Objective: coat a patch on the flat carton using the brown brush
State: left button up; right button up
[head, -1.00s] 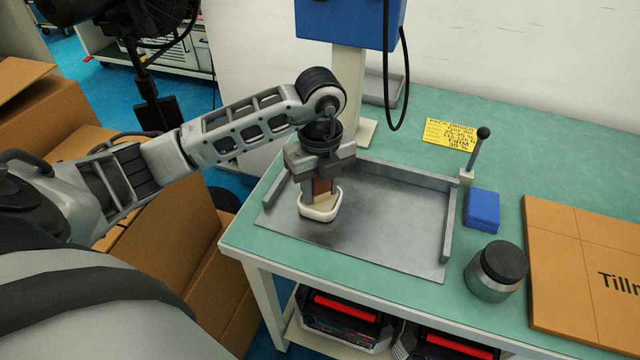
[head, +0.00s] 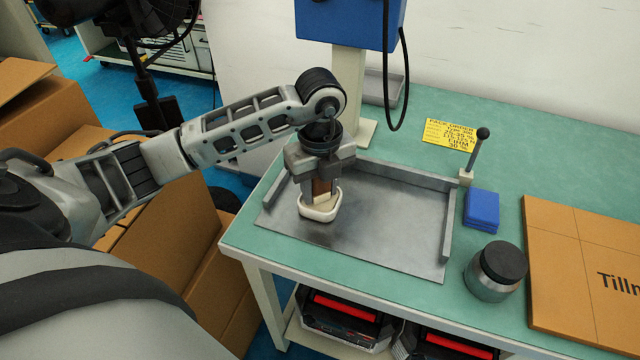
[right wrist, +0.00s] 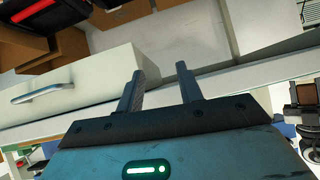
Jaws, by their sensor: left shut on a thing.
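My left gripper (head: 320,178) is shut on the brown brush (head: 321,190), whose wide cream-white lower part (head: 319,210) points down. The brush is over the left part of the grey metal tray (head: 385,235); I cannot tell whether it touches the tray. The flat carton (head: 580,275), brown with dark lettering that starts "Till", lies on the right of the green bench, cut off by the picture edge. My right gripper (right wrist: 160,90) shows only in the right wrist view, its two fingers apart with nothing between them.
A grey jar with a dark lid (head: 496,271) and a blue block (head: 482,210) stand between tray and carton. A lever with a black knob (head: 480,145) rises at the tray's right corner. A yellow card (head: 449,133) lies behind. A blue box on a post (head: 348,85) stands at the back.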

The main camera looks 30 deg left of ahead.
pick_arm(q)
jog(key=shift+r+p, duration=2.7)
jog(key=shift+r, duration=0.8)
